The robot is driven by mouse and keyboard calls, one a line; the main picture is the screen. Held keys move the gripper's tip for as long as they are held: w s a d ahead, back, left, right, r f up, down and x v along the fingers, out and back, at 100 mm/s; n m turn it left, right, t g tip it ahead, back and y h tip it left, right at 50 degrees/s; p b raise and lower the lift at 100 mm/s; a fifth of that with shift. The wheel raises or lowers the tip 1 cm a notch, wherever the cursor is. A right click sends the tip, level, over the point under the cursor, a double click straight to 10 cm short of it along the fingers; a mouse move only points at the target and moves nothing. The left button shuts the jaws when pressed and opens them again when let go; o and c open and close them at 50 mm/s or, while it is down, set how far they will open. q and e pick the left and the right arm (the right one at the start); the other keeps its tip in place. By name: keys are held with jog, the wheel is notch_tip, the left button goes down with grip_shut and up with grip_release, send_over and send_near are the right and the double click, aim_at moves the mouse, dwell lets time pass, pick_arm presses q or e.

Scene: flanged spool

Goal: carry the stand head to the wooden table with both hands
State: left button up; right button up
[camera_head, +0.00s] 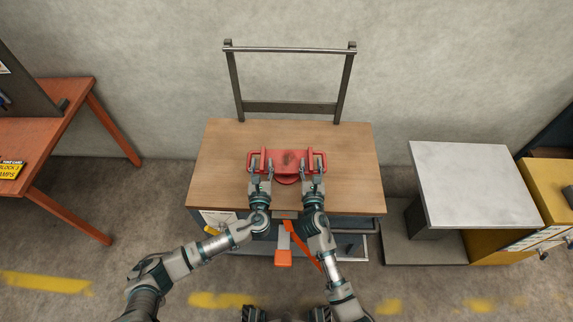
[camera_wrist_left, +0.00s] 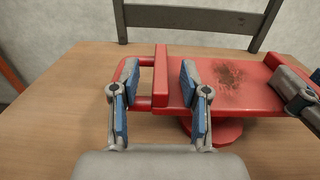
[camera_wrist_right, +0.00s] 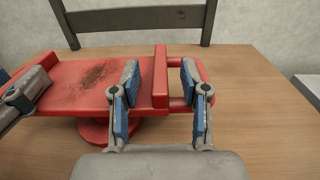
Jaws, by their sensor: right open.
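The red stand head (camera_head: 287,160) rests on the wooden table (camera_head: 225,190). It has a flat scuffed top, an upright flange and a bar handle at each end, and a round foot below. My left gripper (camera_head: 261,174) is at its left end. In the left wrist view the fingers (camera_wrist_left: 157,85) stand wide apart on either side of the left flange (camera_wrist_left: 161,75), with gaps. My right gripper (camera_head: 313,173) is at the right end. In the right wrist view its fingers (camera_wrist_right: 160,85) stand apart around the right flange (camera_wrist_right: 160,75). Both grippers are open.
A dark metal frame (camera_head: 290,107) stands at the table's back edge. Bare tabletop lies left and right of the stand head. An orange table (camera_head: 60,120) is at the left. A grey-topped stand (camera_head: 475,185) and a yellow cabinet (camera_head: 550,190) are at the right.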

aim_at(311, 158)
pick_arm(q)
jog(key=shift+w, duration=1.45)
pick_arm(e)
jog(key=shift+w, duration=1.5)
pick_arm(q)
grip_shut()
pick_arm(e)
grip_shut()
jog(key=shift+r, duration=0.1)
